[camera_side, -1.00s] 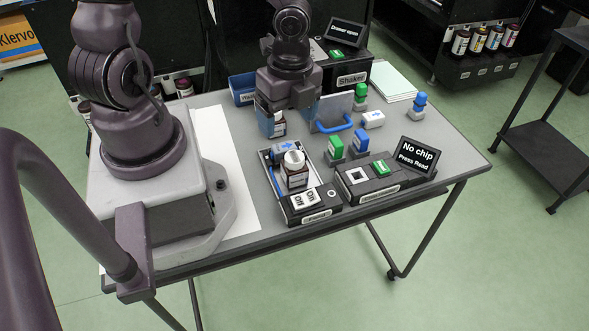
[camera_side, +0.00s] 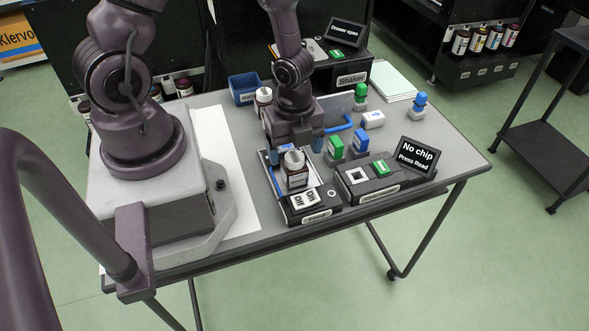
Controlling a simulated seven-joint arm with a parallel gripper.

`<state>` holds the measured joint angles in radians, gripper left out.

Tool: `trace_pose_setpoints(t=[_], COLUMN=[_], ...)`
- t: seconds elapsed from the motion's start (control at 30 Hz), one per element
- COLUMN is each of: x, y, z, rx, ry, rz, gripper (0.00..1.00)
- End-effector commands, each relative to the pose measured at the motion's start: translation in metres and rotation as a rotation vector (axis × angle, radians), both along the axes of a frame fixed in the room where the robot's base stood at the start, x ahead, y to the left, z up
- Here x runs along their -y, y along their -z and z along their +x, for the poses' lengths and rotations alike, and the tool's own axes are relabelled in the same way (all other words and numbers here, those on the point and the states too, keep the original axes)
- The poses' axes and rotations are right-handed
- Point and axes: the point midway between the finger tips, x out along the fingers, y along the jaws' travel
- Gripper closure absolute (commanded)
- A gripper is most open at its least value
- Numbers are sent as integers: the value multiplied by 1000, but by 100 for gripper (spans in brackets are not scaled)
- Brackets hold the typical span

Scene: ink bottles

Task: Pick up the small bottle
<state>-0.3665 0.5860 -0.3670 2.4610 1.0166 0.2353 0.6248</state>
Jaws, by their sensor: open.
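A small bottle (camera_side: 297,178) with a white cap and dark label stands upright in the tray of the device with the rocker switches. My gripper (camera_side: 296,152) is open just above and behind it, pointing down. One finger shows to each side of the cap in the picture; I cannot tell whether either touches. A second white-capped bottle (camera_side: 263,97) stands farther back, partly hidden behind my gripper.
The switch device (camera_side: 311,216) is at the front. The reader box (camera_side: 372,184) and its "No chip" sign (camera_side: 416,156) are to its right. Green and blue stamp-like blocks (camera_side: 335,147) stand close to the right of my gripper.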

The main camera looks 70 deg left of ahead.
Motion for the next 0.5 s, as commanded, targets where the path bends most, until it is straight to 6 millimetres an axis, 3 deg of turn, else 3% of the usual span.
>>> trace_pose_setpoints(t=[0.5], x=[7], y=[35], z=[-2], rx=[-5], ry=[4], rz=[0], gripper=[21])
